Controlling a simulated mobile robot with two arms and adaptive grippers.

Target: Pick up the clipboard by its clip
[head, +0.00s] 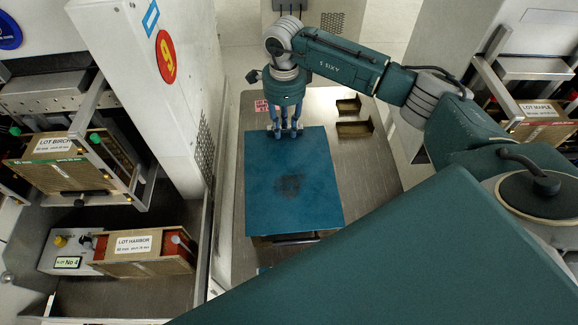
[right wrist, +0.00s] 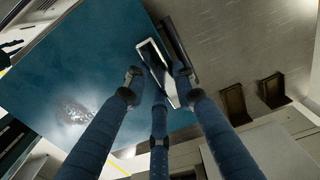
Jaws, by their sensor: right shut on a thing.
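The clipboard is a blue rectangular board (head: 270,205) with a dark worn patch in its middle, in the centre of the head view. It also fills the upper left of the right wrist view (right wrist: 60,70). Its metal clip (right wrist: 150,52) is at the board's edge between my fingers. My right gripper (head: 285,130) comes from above at the board's far edge and is shut on the clip; its fingers also show in the wrist view (right wrist: 158,78). I cannot tell how far the board is above the surface. My left gripper is not in view.
The board is over a brown-grey bench top (head: 375,180). A tall white cabinet (head: 140,80) stands at the left. Lot boxes, LOT BIRCH (head: 62,172) and LOT HARBOR (head: 145,262), are farther left.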

